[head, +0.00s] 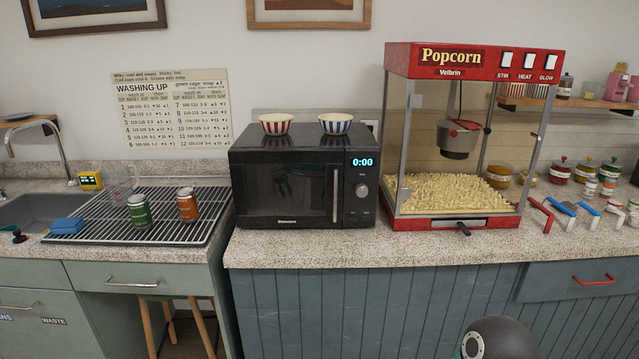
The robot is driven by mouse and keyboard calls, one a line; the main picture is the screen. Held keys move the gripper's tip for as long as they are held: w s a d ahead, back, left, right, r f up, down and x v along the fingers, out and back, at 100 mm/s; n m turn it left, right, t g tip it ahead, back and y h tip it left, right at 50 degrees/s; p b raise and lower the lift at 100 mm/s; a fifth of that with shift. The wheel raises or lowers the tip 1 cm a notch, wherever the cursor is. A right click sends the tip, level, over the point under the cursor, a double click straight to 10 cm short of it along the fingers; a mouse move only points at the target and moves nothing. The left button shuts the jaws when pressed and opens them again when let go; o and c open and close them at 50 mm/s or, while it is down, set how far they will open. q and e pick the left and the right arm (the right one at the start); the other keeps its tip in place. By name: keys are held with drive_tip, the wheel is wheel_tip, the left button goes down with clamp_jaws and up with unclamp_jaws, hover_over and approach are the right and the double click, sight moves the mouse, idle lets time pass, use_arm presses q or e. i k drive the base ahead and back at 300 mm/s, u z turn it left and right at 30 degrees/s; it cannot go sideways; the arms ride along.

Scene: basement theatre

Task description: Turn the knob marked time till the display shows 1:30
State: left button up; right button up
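A black microwave (283,176) stands on the speckled counter, its door shut. Its display (362,162) shows 0:00 in cyan digits. Below the display on the right-hand panel is a round light knob (362,190). Further down the panel is a smaller control, too small to make out. Any marking by the knob is too small to read. Neither of my grippers is in view, and nothing touches the knob. A dark rounded part of my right arm seems to show at the bottom right edge.
A striped red bowl (276,124) and a striped blue bowl (336,124) sit on the microwave. A red popcorn machine (461,140) stands close on its right. A drying rack (160,224) with two cans is on its left. The counter strip (300,246) in front is clear.

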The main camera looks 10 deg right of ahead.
sight(361, 190)
drive_tip(key=i, duration=1)
drive_tip(key=z, duration=0.5)
